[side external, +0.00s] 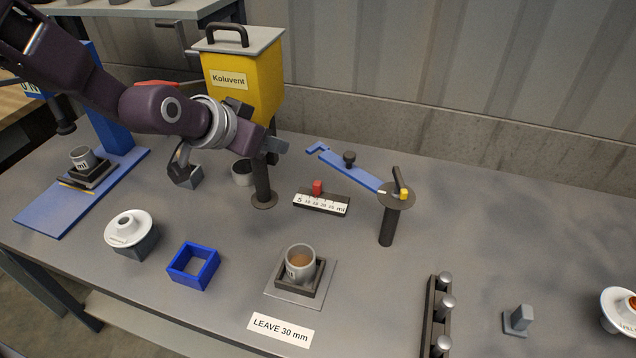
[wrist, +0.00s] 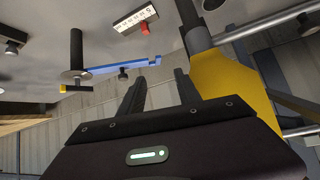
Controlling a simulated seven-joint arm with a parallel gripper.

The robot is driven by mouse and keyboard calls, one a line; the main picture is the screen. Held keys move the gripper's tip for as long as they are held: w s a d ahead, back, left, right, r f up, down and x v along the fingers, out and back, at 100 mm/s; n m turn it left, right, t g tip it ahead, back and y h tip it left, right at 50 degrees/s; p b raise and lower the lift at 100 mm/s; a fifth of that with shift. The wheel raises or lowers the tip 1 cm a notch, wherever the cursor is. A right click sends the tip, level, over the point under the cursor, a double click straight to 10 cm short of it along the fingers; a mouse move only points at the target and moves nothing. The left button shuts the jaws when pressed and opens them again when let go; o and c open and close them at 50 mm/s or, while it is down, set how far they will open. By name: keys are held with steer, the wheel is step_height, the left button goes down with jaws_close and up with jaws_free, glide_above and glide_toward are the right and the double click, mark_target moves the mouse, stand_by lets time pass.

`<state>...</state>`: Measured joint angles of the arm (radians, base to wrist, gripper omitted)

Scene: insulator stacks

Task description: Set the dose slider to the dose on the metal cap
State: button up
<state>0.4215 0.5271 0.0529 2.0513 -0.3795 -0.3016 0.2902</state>
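The dose slider (side external: 320,203) is a dark bar with a white ml scale starting at 5. Its red knob (side external: 318,187) stands over the middle marks; the exact value is unclear. The slider (wrist: 134,18) and knob (wrist: 144,29) also show in the wrist view. A grey metal cap (side external: 300,266) with brown filling sits in a dark square holder. Its label is too small to read. Another grey labelled cup (side external: 82,158) stands on the blue stand at left. My gripper (side external: 278,146) is in front of the yellow hopper, above and left of the slider. Its fingers (wrist: 160,82) are apart and empty.
The yellow Koluvent hopper (side external: 240,85) stands behind my gripper. A blue lever (side external: 345,168) on a dark post reaches behind the slider. A blue square frame (side external: 193,267), a white insulator (side external: 128,229) and a dark rack (side external: 437,315) stand nearer.

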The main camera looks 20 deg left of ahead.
steer(key=w+d+f+n+t+y, duration=0.1)
steer(key=w+d+f, duration=0.15)
steer(key=f, duration=0.25)
steer(key=w+d+f+t, duration=0.1)
steer(key=w+d+f, duration=0.1)
steer(key=w+f, duration=0.3)
steer(key=n+t+y, duration=0.1)
steer(key=n+t, duration=0.1)
glide_toward(316, 186)
steer(key=x, duration=0.4)
steer(key=shift+w+r, duration=0.1)
steer(key=shift+w, duration=0.35)
steer(key=shift+w+f, duration=0.25)
steer(key=shift+f, duration=0.05)
steer(key=x, duration=0.6)
steer(key=shift+w+f, duration=0.15)
steer(key=shift+w, duration=0.05)
jaws_close()
